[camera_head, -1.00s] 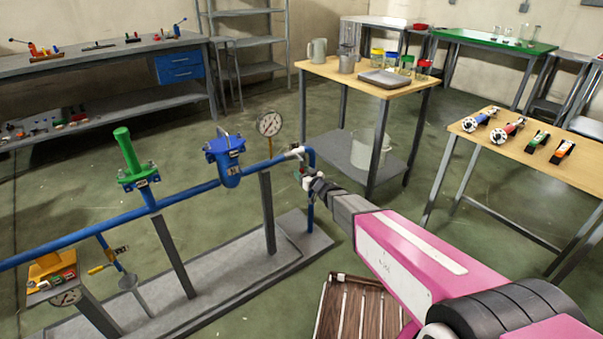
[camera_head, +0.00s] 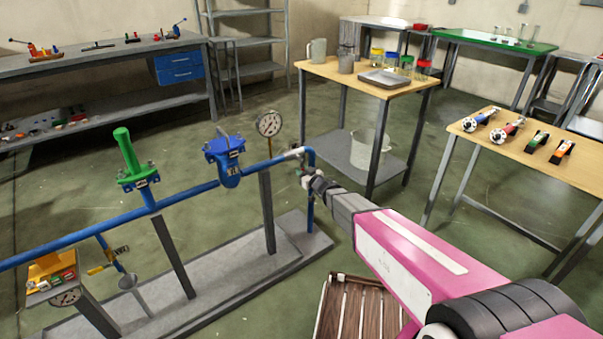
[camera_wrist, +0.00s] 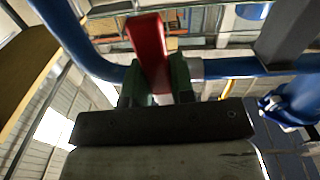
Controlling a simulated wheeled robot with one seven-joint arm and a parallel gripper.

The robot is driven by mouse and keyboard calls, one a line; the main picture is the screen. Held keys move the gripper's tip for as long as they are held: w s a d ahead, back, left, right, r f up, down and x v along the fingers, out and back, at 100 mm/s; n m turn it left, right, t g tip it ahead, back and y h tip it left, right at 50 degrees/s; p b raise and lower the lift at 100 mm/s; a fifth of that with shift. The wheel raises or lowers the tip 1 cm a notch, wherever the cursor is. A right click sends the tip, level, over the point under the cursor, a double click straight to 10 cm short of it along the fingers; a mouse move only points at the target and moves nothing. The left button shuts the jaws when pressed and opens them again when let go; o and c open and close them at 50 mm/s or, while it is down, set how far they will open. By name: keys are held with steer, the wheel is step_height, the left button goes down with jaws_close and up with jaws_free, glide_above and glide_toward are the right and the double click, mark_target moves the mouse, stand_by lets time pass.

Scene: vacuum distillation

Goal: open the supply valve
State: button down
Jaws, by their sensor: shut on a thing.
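The supply valve's red handle (camera_wrist: 149,55) stands between the green fingers of my gripper (camera_wrist: 154,85) in the wrist view, and the fingers are shut on it. The valve sits on the blue pipe (camera_wrist: 100,62), by a pale grey fitting (camera_wrist: 196,68). In the head view my gripper (camera_head: 308,177) is at the right end of the blue pipe run (camera_head: 190,197), just below a pale fitting (camera_head: 294,152). The handle is mostly hidden there by my gripper, and the valve's exact angle is hard to tell.
A wooden table (camera_head: 350,75) with vessels stands behind. Another table (camera_head: 530,145) is at the right. A slatted wooden thing (camera_head: 352,312) lies below my arm.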

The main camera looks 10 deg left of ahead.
steer(key=shift+w+d+r+n, duration=0.65)
steer(key=shift+r+n, duration=0.25)
steer(key=shift+n, duration=1.8)
steer(key=shift+w+d+r+n, duration=0.5)
steer(key=shift+w+r+n, duration=0.3)
steer(key=shift+n, duration=1.9)
steer(key=shift+w+d+r+n, duration=0.6)
steer(key=shift+r+n, duration=0.35)
steer(key=shift+n, duration=1.75)
steer(key=c, duration=1)
jaws_free()
steer(key=shift+o, duration=0.2)
